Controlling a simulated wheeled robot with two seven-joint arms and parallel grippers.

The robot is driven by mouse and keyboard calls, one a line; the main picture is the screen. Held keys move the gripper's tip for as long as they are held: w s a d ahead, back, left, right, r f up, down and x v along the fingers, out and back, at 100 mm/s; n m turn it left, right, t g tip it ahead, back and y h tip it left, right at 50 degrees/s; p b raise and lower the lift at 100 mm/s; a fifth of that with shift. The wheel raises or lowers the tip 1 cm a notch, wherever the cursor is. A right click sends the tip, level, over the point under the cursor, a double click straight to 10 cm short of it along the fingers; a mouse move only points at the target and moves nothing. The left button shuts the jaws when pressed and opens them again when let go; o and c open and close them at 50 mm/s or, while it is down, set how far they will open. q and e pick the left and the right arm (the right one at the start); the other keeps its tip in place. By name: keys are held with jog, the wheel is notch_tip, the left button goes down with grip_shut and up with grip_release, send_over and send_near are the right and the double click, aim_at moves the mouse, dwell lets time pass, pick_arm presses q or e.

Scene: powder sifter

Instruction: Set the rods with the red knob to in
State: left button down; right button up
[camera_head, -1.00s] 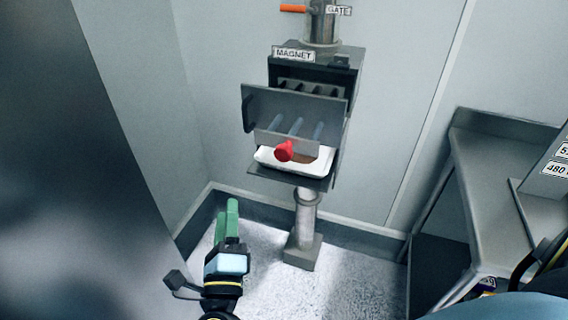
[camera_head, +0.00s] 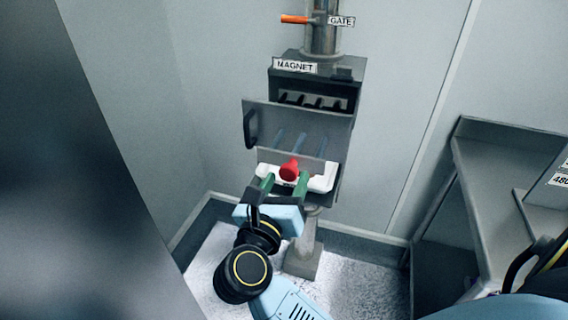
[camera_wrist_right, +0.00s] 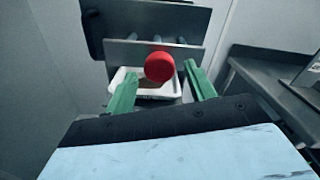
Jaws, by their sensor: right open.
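The red knob (camera_head: 289,170) sits at the front of the rods (camera_head: 300,142), which stick out of the grey box labelled MAGNET (camera_head: 295,66). In the right wrist view the red knob (camera_wrist_right: 159,67) shows between the fingertips and beyond them. My right gripper (camera_head: 286,182) is open, with a green finger on each side of the knob in the head view; I cannot tell whether it touches. In the right wrist view the gripper (camera_wrist_right: 160,85) looks empty. My left gripper is not in view.
A white tray (camera_head: 322,184) with brown powder sits below the rods. An orange GATE lever (camera_head: 296,19) is above. A metal bench (camera_head: 480,185) stands at right.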

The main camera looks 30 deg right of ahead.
jog(key=shift+x, duration=1.3)
jog(key=shift+c, duration=0.4)
